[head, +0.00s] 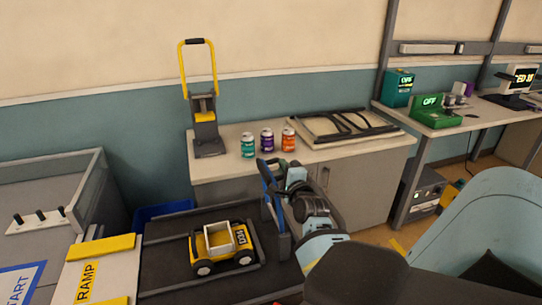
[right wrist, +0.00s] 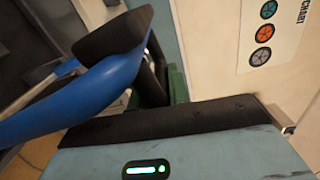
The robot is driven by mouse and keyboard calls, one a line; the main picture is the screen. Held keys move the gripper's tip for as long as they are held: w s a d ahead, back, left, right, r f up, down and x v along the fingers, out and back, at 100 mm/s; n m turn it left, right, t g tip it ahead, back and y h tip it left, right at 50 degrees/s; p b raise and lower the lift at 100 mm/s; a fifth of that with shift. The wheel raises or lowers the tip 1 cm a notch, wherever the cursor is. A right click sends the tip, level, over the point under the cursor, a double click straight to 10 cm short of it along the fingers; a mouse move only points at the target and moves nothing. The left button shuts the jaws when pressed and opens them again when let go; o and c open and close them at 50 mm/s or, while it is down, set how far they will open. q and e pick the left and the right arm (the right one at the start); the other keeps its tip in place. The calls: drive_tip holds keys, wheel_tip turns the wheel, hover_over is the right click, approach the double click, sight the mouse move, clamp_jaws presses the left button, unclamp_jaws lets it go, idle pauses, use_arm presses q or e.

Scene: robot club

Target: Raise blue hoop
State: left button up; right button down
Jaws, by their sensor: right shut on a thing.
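The blue hoop (head: 267,178) is near the middle of the head view, at the right edge of the dark track and in front of the counter. Its upper part is at my right gripper (head: 276,165), which is shut on it; the arm and gripper hide part of the hoop. In the right wrist view the hoop is a thick, smooth blue bar (right wrist: 85,98) coming in from the left and passing under a black finger pad. The small screen on my gripper shows green. My left gripper is not in view.
A yellow toy truck (head: 222,246) sits on the dark track left of the hoop. A ramp (head: 88,283) lies left of it. Three cans (head: 267,140), a yellow-handled stand (head: 207,135) and a black frame (head: 345,124) are on the counter (head: 226,176) behind.

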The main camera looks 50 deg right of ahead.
drive_tip(key=s+d+f+m, duration=0.1)
drive_tip(key=s+d+m, duration=0.2)
drive_tip(key=d, duration=0.2)
drive_tip(key=shift+d+f+m, duration=0.1)
drive_tip(key=shift+d+m, duration=0.05)
drive_tip(key=shift+m, duration=0.15)
drive_tip(key=c, duration=1.4)
unclamp_jaws()
drive_tip(key=shift+s+f, duration=0.1)
drive_tip(key=shift+f, duration=0.05)
drive_tip(key=shift+o, duration=0.2)
drive_tip(key=v, duration=0.8)
drive_tip(key=shift+p, duration=0.3)
